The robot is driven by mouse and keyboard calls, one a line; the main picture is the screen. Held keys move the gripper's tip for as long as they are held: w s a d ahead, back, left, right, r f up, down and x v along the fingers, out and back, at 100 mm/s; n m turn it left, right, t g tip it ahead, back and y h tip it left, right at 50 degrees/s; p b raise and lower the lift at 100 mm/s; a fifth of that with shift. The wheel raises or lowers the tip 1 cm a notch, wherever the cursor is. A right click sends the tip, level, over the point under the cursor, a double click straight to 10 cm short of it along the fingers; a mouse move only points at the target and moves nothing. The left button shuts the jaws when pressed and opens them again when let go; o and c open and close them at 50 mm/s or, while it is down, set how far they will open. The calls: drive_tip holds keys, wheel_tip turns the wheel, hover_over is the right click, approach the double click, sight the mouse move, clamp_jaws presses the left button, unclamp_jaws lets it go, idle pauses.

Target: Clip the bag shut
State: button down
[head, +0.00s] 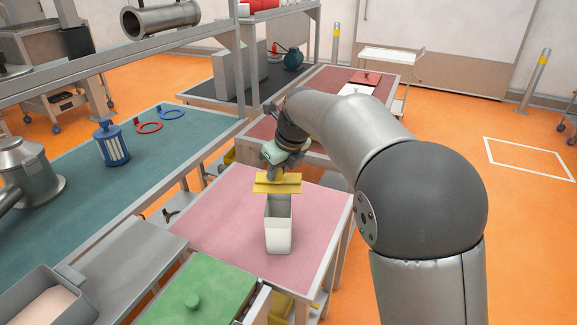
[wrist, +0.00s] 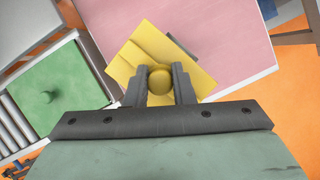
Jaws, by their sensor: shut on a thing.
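The bag (head: 279,232) is a white, upright, box-shaped container with an open top and a grey inside, standing on the pink table. The yellow clip (head: 289,187) is a wide flat piece with a round knob, held level just above or behind the bag's top edge; I cannot tell whether they touch. My gripper (head: 276,175) points down and is shut on the clip's knob. In the wrist view the clip (wrist: 134,62) lies under my gripper (wrist: 160,82), with the knob between the two fingers. The clip hides most of what is below it there.
The pink table (head: 215,220) is clear around the bag. A green lid with a knob (head: 205,290) is at the front left. A teal bench (head: 75,165) at left holds a blue caged cylinder (head: 112,145) and rings. Shelf posts stand behind it.

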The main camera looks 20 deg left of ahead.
sight(280, 183)
drive_tip(key=shift+f+b, duration=2.15)
drive_tip(key=shift+f, duration=0.05)
drive_tip(key=shift+f+b, duration=0.3)
drive_tip(key=shift+f, duration=0.65)
drive_tip(key=shift+p, duration=0.65)
drive_tip(key=shift+f+p, duration=0.15)
drive_tip(key=shift+p, duration=0.4)
idle(0.4)
drive_tip(key=c, duration=0.7)
unclamp_jaws()
